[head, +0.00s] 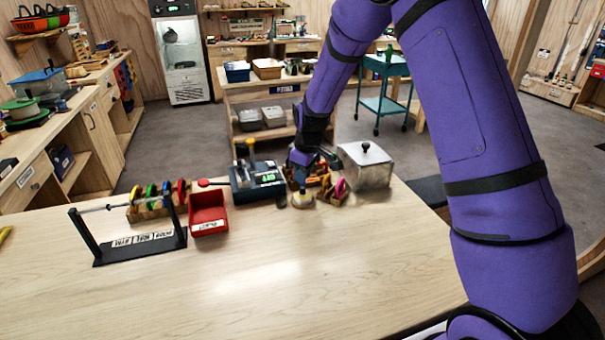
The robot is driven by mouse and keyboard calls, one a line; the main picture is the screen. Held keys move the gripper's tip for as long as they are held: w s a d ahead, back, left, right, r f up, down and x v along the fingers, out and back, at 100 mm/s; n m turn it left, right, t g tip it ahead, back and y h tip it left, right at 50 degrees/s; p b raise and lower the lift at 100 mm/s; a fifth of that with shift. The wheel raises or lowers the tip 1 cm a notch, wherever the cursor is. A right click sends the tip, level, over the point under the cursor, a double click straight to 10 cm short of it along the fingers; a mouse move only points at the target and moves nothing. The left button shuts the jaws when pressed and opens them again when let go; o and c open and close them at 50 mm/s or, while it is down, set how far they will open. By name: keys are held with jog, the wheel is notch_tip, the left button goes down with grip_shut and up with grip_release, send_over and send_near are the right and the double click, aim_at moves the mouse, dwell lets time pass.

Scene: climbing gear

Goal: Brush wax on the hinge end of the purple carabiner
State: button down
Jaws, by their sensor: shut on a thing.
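My gripper (302,181) is at the far side of the table, pointing down just above a small round pot with a pale, cream top (302,200). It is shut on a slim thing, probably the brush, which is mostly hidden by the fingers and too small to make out. A magenta-purple piece (341,188), possibly the purple carabiner, sits in a small wooden holder just right of the gripper. Its hinge end cannot be made out. I cannot tell whether the held thing touches the pot.
A grey lidded metal box (366,167) stands right of the holder. The table's front (270,290) is clear.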

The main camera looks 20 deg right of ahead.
jog(key=shift+f, duration=0.55)
dwell(1.4)
jog(key=shift+r, duration=3.55)
jog(key=w+d+m+h, duration=0.1)
jog(key=w+d+m, duration=0.1)
jog(key=d+m, duration=0.5)
jog(key=m, duration=0.5)
jog(key=shift+w+r+h, duration=0.25)
jog(key=shift+r+h, duration=0.1)
jog(key=shift+h, duration=0.05)
